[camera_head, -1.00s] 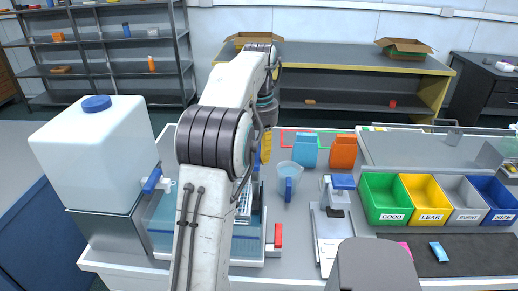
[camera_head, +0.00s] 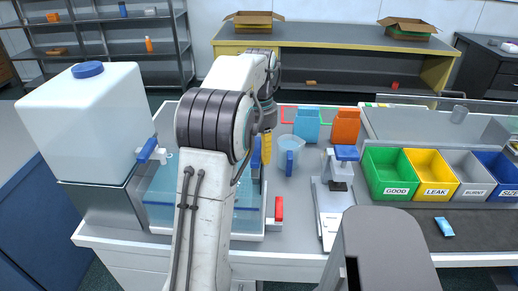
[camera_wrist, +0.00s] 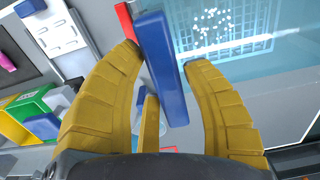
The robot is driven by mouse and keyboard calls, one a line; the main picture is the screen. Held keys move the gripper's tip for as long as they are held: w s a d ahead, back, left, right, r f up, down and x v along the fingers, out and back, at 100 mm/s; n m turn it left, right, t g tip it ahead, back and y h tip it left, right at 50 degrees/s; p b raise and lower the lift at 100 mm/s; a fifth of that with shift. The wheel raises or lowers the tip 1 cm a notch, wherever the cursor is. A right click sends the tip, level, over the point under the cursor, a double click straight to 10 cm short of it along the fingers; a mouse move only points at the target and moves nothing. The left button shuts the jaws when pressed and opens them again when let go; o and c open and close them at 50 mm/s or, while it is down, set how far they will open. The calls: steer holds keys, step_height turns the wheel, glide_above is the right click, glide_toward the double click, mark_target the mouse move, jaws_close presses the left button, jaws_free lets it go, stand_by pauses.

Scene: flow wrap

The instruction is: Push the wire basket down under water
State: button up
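The wire basket (camera_wrist: 244,36) shows in the wrist view as a pale grid inside the water tank (camera_wrist: 286,80), seen through bluish water. A cluster of white specks lies over its grid. In the head view my arm hides the basket, and the tank (camera_head: 160,212) shows on both sides of the arm. My gripper (camera_wrist: 165,60) has yellow fingers, spread apart. A blue upright bar (camera_wrist: 160,58) stands between them; I cannot tell whether they touch it. In the head view my gripper (camera_head: 266,148) is beside this blue bar (camera_head: 256,160), above the tank's right part.
A red block (camera_head: 279,208) is at the tank's right edge. A blue-handled jug (camera_head: 288,155) and a press-like device (camera_head: 335,200) stand further right. Coloured bins (camera_head: 388,192) stand beyond. A big white container (camera_head: 80,115) with a blue tap is on the left.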

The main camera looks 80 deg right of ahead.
steer(key=o, duration=0.3)
steer(key=shift+r, duration=0.15)
steer(key=shift+r, duration=0.15)
steer(key=shift+r, duration=5.8)
steer(key=shift+w, duration=0.1)
